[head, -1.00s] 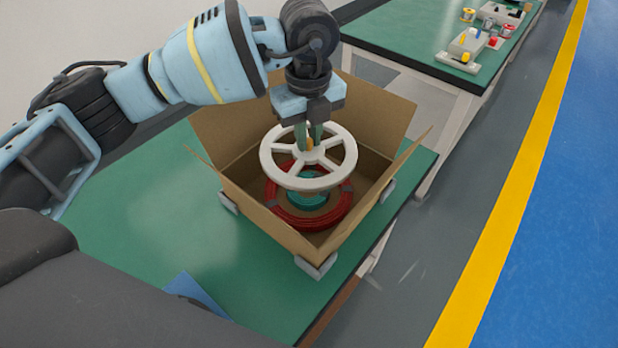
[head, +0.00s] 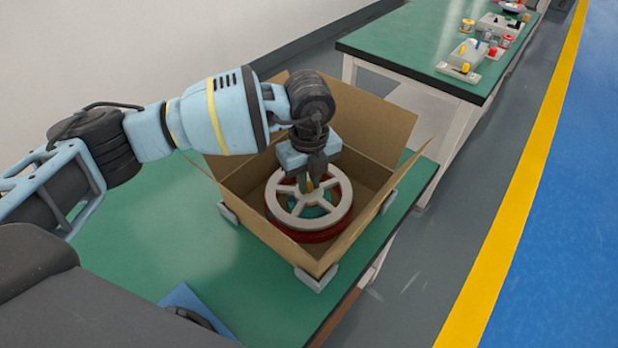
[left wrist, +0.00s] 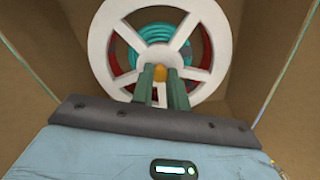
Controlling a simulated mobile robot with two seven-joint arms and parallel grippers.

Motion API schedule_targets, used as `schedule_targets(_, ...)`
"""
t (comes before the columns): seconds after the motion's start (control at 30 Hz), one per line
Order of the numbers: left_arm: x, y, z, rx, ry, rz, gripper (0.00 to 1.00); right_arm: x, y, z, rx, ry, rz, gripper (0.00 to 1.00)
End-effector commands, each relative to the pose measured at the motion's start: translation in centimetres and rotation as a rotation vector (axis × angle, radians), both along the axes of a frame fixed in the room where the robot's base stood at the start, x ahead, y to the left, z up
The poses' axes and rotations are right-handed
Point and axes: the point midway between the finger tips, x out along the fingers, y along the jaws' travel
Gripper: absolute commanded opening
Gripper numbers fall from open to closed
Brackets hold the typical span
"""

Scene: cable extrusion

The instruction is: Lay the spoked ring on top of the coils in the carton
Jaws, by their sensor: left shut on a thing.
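The white spoked ring (head: 279,212) is inside the open carton (head: 248,212), over the red coil (head: 318,238) and the teal coil (head: 312,211). My left gripper (head: 307,188) reaches down into the carton and is shut on the ring's orange knob at the hub. In the left wrist view the ring (left wrist: 105,42) fills the upper middle, with the knob between the green fingers (left wrist: 160,85). The teal coil (left wrist: 155,33) shows between its spokes. The ring looks close to the coils; whether it touches them I cannot tell. My right gripper is not in view.
The carton's flaps stand open, and grey corner brackets (head: 317,278) hold its base on the green table (head: 130,240). A blue item (head: 185,298) lies near the front. A second bench (head: 420,45) with small parts stands behind at right.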

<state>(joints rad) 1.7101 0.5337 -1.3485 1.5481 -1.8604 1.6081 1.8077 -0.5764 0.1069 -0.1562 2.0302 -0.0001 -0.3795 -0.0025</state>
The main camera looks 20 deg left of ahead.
Motion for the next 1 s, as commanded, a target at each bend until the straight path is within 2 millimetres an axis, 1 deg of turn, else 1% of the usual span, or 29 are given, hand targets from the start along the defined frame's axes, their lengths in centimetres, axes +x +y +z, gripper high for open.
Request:
schedule_targets(0.17, 0.0, 0.0, 0.0, 0.0, 0.0, -0.001, 0.0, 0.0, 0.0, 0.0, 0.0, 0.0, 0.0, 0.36)
schedule_targets(0.6, 0.0, 0.0, -1.1, 0.0, 0.0, -0.001, 0.0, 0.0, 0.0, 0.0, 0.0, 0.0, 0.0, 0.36)
schedule_targets(0.7, 0.0, 0.0, -1.1, 0.0, 0.0, -0.001, 0.0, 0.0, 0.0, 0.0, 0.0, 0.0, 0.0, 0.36)
schedule_targets(0.73, 0.0, 0.0, -1.1, 0.0, 0.0, -0.001, 0.19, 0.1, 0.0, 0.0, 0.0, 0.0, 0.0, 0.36)
schedule_targets(0.8, 0.0, 0.0, -1.1, 0.0, 0.0, -0.001, 0.29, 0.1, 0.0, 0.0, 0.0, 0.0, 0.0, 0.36)
schedule_targets(0.87, 0.0, 0.0, -1.1, 0.0, 0.0, -0.001, 0.36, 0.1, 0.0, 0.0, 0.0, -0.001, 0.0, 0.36)
schedule_targets(1.0, 0.0, 0.0, -1.1, 0.0, 0.0, -0.001, 0.37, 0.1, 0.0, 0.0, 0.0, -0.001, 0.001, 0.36)
